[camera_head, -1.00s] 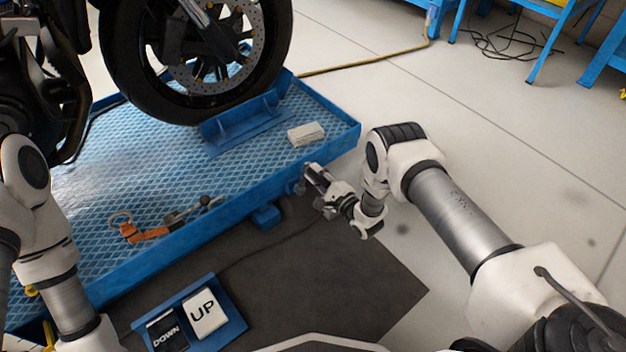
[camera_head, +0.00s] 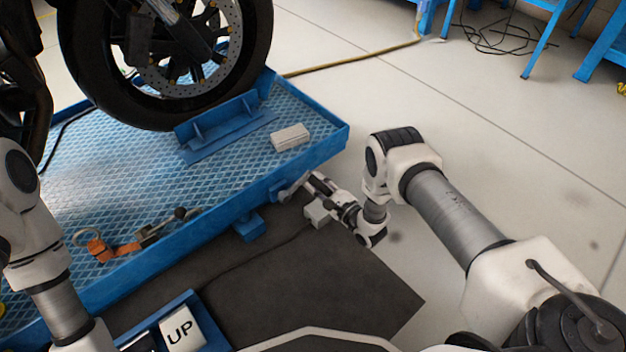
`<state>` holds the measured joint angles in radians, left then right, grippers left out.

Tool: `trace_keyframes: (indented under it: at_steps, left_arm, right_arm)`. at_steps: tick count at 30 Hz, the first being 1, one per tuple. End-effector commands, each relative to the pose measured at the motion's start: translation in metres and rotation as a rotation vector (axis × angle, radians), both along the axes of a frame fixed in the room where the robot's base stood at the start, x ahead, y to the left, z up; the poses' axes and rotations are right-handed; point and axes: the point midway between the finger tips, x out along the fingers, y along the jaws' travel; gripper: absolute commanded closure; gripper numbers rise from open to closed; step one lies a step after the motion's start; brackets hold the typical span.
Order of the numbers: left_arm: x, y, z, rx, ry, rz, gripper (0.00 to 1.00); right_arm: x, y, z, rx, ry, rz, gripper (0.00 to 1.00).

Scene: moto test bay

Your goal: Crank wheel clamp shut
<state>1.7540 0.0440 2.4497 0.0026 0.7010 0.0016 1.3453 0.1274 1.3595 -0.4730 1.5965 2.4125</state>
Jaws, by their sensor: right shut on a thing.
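The motorcycle's front wheel (camera_head: 172,60) stands on the blue lift table, against the blue wheel clamp (camera_head: 222,128). My right gripper (camera_head: 308,184) is at the table's near right side edge, low beside the blue side wall. The fingertips and the grip are small and partly hidden. My left arm comes in at the left edge; its gripper is out of the picture.
A pale block (camera_head: 290,137) lies on the lift table (camera_head: 130,170). An orange strap (camera_head: 100,250) and a metal tool lie near its front edge. A foot pedal marked UP (camera_head: 181,332) sits on the dark mat (camera_head: 300,285). A yellow hose crosses the floor behind.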

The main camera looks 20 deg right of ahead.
Motion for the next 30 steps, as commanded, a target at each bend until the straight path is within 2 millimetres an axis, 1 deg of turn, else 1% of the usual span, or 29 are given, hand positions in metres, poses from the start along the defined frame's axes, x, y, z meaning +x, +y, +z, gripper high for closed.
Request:
trace_keyframes:
  at_steps: [1, 3, 8, 12, 19, 30]
  left_arm:
    - [0.0, 0.0, -0.008, 0.0, 0.0, 0.001, 0.6]
    - [0.0, 0.0, -0.013, 0.0, -0.001, 0.002, 0.6]
    - [0.001, 0.001, -0.022, 0.0, -0.003, 0.004, 0.6]
    - [0.001, 0.001, -0.027, 0.001, -0.004, 0.006, 0.6]
    - [0.002, 0.001, -0.031, 0.001, -0.005, 0.007, 0.6]
    - [0.002, 0.001, -0.031, 0.001, -0.005, 0.007, 0.6]
  right_arm:
    - [0.001, -0.004, -0.008, -0.003, -0.002, -0.007, 1.0]
    - [0.002, -0.005, -0.013, -0.004, -0.002, -0.006, 1.0]
    - [0.002, -0.006, -0.023, -0.003, 0.001, -0.006, 1.0]
    - [0.001, -0.005, -0.029, 0.06, 0.025, -0.004, 1.0]
    - [0.001, -0.004, -0.033, 0.116, 0.046, -0.002, 1.0]
    - [0.0, -0.003, -0.034, 0.128, 0.052, 0.002, 1.0]
